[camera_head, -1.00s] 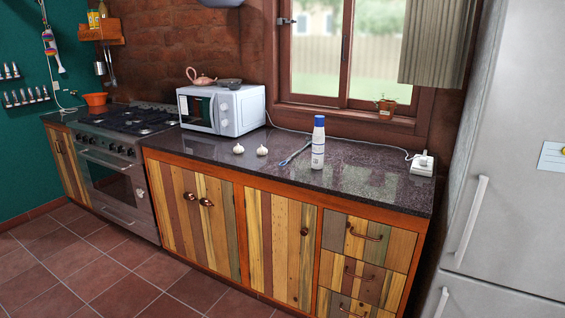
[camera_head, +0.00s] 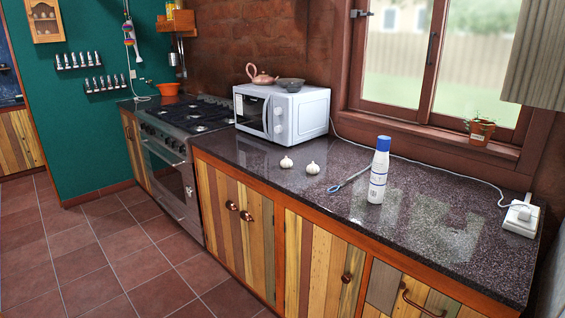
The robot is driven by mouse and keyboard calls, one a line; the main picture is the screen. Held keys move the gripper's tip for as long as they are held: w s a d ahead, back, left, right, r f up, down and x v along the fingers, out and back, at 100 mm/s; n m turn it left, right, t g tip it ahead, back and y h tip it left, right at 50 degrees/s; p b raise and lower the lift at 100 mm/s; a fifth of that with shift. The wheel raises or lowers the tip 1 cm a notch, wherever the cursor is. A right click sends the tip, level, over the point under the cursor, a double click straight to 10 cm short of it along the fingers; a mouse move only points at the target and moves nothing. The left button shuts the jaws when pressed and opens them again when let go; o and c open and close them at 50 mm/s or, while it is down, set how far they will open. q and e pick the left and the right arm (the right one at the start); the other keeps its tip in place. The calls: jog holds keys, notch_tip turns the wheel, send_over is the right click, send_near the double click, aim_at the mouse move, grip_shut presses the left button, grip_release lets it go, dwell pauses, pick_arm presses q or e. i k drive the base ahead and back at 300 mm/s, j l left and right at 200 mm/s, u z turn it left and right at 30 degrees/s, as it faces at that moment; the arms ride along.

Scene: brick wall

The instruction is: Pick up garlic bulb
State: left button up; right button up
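Two white garlic bulbs lie close together on the dark speckled countertop (camera_head: 250,150), in front of the microwave. The left garlic bulb (camera_head: 286,164) is near the counter's front edge. The right garlic bulb (camera_head: 312,168) is a short way to its right, apart from it. Neither of my grippers shows in the head view.
A white and blue bottle (camera_head: 379,172) stands right of the bulbs, with a thin blue-grey utensil (camera_head: 346,181) lying beside it. A white microwave (camera_head: 282,112) stands behind, with a teapot (camera_head: 262,77) and a bowl (camera_head: 290,84) on top. A stove (camera_head: 185,128) is at left. Tiled floor (camera_head: 110,250) in front is clear.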

aim_at(286, 162)
jog(key=i+j+z, duration=0.2)
jog(key=i+j, duration=0.25)
jog(key=i, duration=0.15)
jog(key=i+j+z, duration=0.25)
jog(key=i+j, duration=0.25)
jog(key=i+j+z, duration=0.2)
jog(key=i+j, duration=0.45)
jog(key=i+j+z, duration=0.25)
jog(key=i+j, duration=0.2)
jog(key=j, duration=0.3)
